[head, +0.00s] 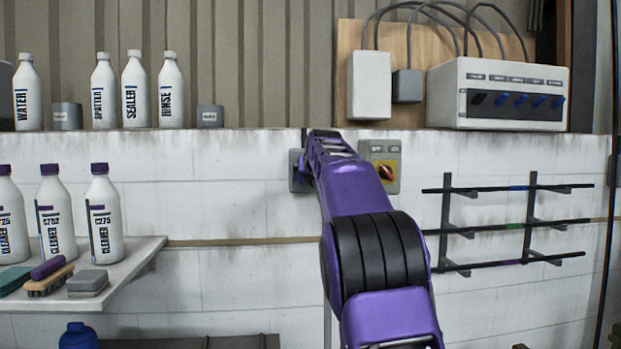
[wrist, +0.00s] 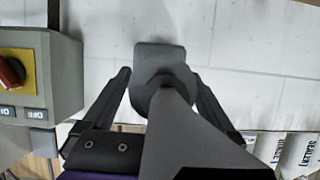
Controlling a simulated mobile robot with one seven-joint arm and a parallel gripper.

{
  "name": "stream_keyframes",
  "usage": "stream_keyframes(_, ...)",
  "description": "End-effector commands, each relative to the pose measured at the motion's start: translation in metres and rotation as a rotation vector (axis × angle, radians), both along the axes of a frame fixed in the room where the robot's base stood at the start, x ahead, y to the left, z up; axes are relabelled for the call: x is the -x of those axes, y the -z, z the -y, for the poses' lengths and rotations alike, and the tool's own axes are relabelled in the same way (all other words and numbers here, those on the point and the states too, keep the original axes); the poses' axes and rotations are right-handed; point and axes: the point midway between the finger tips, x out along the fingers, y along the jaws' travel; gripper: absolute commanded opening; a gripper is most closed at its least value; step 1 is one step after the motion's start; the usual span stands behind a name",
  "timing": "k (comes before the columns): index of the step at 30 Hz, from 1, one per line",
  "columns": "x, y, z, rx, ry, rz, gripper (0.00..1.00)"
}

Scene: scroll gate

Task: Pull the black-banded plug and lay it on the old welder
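My gripper (wrist: 160,78) is at the white wall, with one dark finger on each side of a grey round-bodied fitting (wrist: 150,56). Both fingertips look close to the fitting's sides; I cannot tell whether they touch it. A grey tapered shape runs from the fitting toward the wrist camera. In the head view, my arm covers most of the fitting's grey wall plate (head: 297,171). No black band shows on the fitting, so I cannot confirm it is the plug. Nothing in view is clearly marked as the old welder.
A yellow-and-grey switch box (head: 392,160) with a red knob is just right of my gripper. A light box with a dark switch panel (head: 540,75) sits on the ledge. A rod rack (head: 446,235) is at right. Bottles (head: 103,215) stand on a shelf at left.

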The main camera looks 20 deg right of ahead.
Motion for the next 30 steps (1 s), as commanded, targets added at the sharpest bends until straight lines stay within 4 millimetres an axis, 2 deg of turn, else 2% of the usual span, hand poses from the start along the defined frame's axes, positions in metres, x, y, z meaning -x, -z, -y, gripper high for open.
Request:
stream_keyframes(1, 0.0001, 0.0000, 0.0000, 0.000, 0.000, 0.000, 0.81)
stream_keyframes(12, 0.0002, -0.0002, -0.0001, 0.000, 0.000, 0.000, 0.14)
stream_keyframes(15, 0.0002, -0.0002, 0.0000, 0.000, 0.000, 0.000, 0.00)
stream_keyframes(16, 0.0002, -0.0002, 0.0000, 0.000, 0.000, 0.000, 0.00)
stream_keyframes(17, 0.0002, -0.0002, 0.0000, 0.000, 0.000, 0.000, 0.54)
stream_keyframes(26, 0.0003, -0.0003, -0.0001, 0.000, 0.000, 0.000, 0.00)
stream_keyframes(30, 0.0003, -0.0003, -0.0001, 0.000, 0.000, 0.000, 0.00)
